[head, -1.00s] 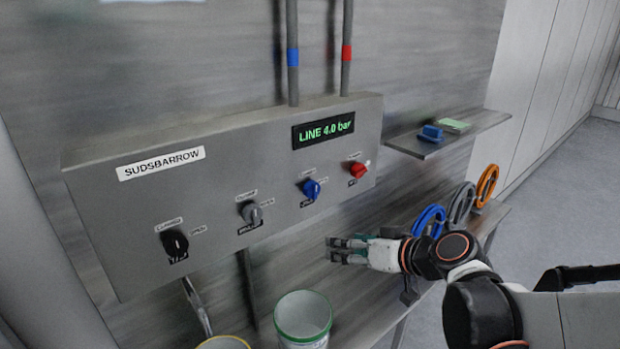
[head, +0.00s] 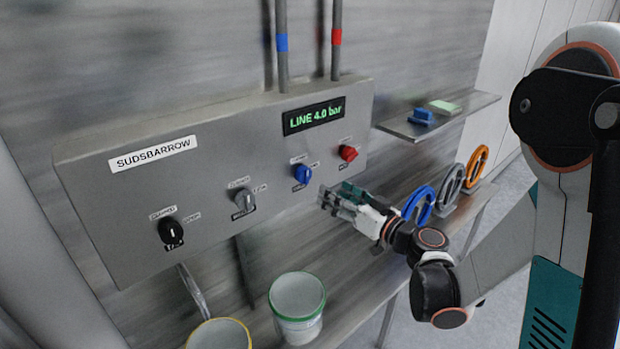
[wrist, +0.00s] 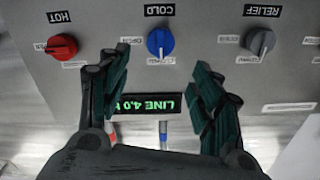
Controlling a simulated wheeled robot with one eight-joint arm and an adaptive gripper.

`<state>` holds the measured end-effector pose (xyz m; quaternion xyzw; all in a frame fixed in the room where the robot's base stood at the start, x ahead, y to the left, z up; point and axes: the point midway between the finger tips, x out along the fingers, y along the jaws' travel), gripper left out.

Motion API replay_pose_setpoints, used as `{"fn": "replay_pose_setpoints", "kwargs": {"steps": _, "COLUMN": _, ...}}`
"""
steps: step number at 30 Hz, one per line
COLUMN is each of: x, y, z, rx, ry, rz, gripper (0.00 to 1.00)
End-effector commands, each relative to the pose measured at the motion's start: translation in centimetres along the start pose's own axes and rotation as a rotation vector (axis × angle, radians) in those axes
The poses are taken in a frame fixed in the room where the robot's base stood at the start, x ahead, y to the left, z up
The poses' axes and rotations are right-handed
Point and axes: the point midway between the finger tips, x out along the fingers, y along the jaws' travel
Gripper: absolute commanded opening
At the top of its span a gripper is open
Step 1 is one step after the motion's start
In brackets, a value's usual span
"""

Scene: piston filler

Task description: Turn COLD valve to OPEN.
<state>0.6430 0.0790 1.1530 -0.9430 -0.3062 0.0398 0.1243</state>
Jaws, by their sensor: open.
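The COLD valve is a blue knob (head: 302,174) on the grey panel, in the middle of the row with the red knob to its right. In the wrist view, which is upside down, the blue knob (wrist: 160,42) sits under a COLD label, its white pointer mark along its length. My gripper (head: 338,197) is open and empty, below and right of the blue knob in the head view and apart from it. In the wrist view the fingers of my gripper (wrist: 163,60) spread to either side of the blue knob's column. The small labels around the knob are too blurred to read.
The red HOT knob (head: 348,153) and the grey RELIEF knob (head: 244,201) flank the blue one. A black knob (head: 171,232) is farther left. The display (head: 313,117) reads LINE 4.0 bar. A green-rimmed bucket (head: 297,308) stands below; coloured rings (head: 418,205) stand at right.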

Motion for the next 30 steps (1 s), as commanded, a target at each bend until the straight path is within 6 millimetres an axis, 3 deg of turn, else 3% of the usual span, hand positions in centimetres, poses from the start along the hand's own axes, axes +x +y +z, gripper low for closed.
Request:
{"fn": "replay_pose_setpoints", "kwargs": {"steps": 9, "x": 6.4, "y": -0.1, "z": 0.1, "rx": 0.000, "ry": -0.001, "rz": -0.003, "gripper": 0.59}}
{"fn": "replay_pose_setpoints", "kwargs": {"steps": 15, "x": 9.3, "y": 0.0, "z": 0.1, "rx": 0.000, "ry": -0.001, "rz": -0.002, "gripper": 0.59}}
{"fn": "replay_pose_setpoints", "kwargs": {"steps": 21, "x": 10.6, "y": 0.0, "z": 0.0, "rx": 0.000, "ry": -0.001, "rz": 0.000, "gripper": 0.59}}
{"fn": "replay_pose_setpoints", "kwargs": {"steps": 30, "x": 10.7, "y": 0.0, "z": 0.0, "rx": 0.000, "ry": -0.001, "rz": 0.000, "gripper": 0.56}}
